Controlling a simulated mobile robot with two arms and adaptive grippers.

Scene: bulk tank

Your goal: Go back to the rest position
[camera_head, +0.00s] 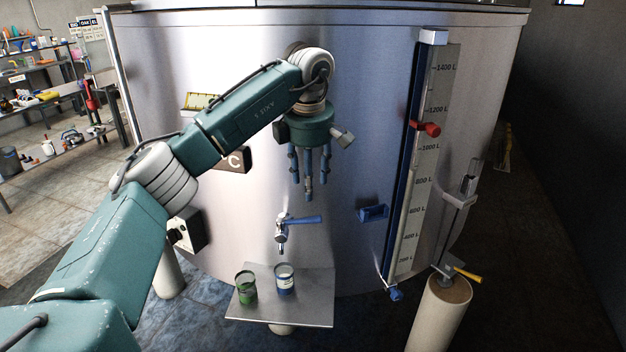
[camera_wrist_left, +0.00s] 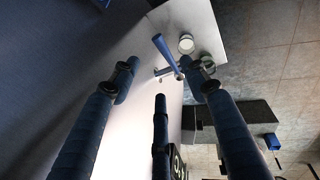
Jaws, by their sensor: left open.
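My left gripper (camera_head: 309,178) hangs in front of the large metal tank (camera_head: 350,100) in the head view, its blue fingers pointing down. It is open and empty, above the tap with a blue lever (camera_head: 300,219) and apart from it. In the left wrist view the spread fingers (camera_wrist_left: 160,110) frame the tap lever (camera_wrist_left: 166,50). My right gripper does not show in either view.
A metal shelf (camera_head: 310,308) below the tap bears a green cup (camera_head: 246,289) and a blue-and-white cup (camera_head: 284,281). A level gauge (camera_head: 410,180) with a red marker (camera_head: 429,129) runs up the tank. A workbench (camera_head: 60,150) stands at the left.

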